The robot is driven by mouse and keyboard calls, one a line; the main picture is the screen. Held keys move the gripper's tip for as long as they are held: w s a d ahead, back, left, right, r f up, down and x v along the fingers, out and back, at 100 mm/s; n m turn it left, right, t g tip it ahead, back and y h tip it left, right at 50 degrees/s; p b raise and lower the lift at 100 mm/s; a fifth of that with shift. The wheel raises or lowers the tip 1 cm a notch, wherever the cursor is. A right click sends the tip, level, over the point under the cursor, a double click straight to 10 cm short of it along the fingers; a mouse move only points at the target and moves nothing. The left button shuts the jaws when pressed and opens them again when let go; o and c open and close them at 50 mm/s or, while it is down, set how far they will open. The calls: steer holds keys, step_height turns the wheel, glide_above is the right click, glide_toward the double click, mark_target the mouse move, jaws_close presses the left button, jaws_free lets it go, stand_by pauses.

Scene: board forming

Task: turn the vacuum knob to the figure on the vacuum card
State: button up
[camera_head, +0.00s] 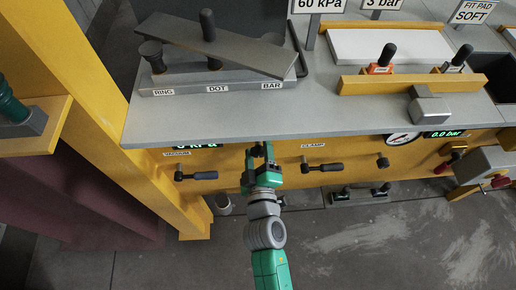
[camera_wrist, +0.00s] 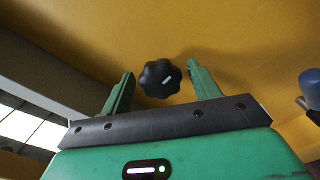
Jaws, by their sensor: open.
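The vacuum card (camera_head: 320,5) reads 60 kPa and stands at the top of the head view. A vacuum display (camera_head: 198,146), partly cut off by the tabletop edge, appears to read 0 kPa. My gripper (camera_head: 258,152) is at the yellow front panel, between the two levers, and hides the knob in the head view. In the wrist view my gripper (camera_wrist: 160,72) is open, with a finger on each side of the knob and visible gaps; how deep the fingers reach is unclear.
A vacuum lever (camera_head: 196,175) is left of my gripper and a clamp lever (camera_head: 322,168) right. Farther right are another knob (camera_head: 383,162), a gauge (camera_head: 402,139) and a 0.0 bar display (camera_head: 444,133). The grey tabletop (camera_head: 230,128) overhangs the panel.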

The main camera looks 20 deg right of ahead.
steer(key=v, duration=0.7)
steer(key=shift+s+b, duration=0.15)
steer(key=shift+b, duration=0.3)
